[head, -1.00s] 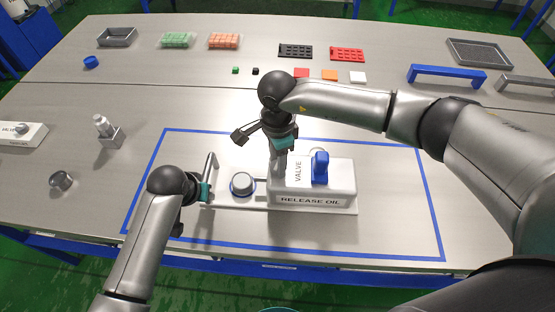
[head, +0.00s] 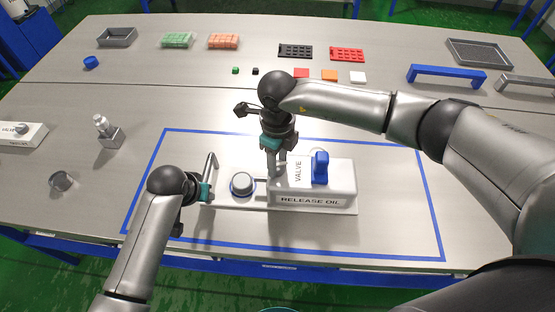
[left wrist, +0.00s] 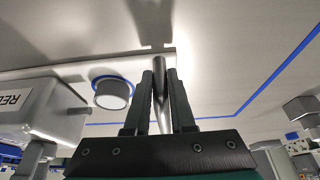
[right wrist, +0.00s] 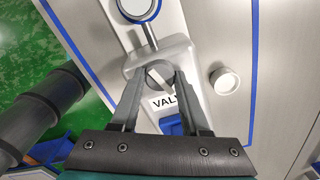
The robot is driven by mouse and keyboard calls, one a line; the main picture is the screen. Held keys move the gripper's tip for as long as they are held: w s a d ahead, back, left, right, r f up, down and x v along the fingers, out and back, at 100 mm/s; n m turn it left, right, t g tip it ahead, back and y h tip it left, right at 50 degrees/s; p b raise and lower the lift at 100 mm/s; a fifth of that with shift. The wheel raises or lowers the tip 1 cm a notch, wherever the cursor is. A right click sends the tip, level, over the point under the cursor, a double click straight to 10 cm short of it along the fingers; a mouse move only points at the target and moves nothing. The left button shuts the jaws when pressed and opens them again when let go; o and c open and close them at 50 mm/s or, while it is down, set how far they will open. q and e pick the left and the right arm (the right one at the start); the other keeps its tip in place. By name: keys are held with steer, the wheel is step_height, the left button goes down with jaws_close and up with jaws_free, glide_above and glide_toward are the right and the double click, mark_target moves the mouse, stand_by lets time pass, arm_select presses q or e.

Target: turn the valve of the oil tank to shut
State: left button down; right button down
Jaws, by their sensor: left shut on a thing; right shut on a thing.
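My right gripper (head: 277,172) points down at the tank's left end. In the right wrist view its fingertips are shut on the grey valve (right wrist: 160,76) beside the label, which the fingers partly cover. My left gripper (head: 208,192) is shut on an upright metal bar (left wrist: 161,95) at the plate's left end. A round blue-ringed knob (head: 242,184) sits between the bar and the tank.
A white cylinder (right wrist: 225,80) stands beyond the tank in the right wrist view. Left of the tape are a bottle in a holder (head: 109,132), a metal cup (head: 62,181) and another VALVE box (head: 22,135). Trays and blocks lie farther back. The tape area's right side is clear.

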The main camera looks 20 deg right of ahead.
mark_target(278, 165)
steer(key=shift+r+m, duration=0.1)
steer(key=shift+m, duration=1.9)
steer(key=shift+c, duration=1.9)
jaws_free()
step_height(278, 165, up, 12)
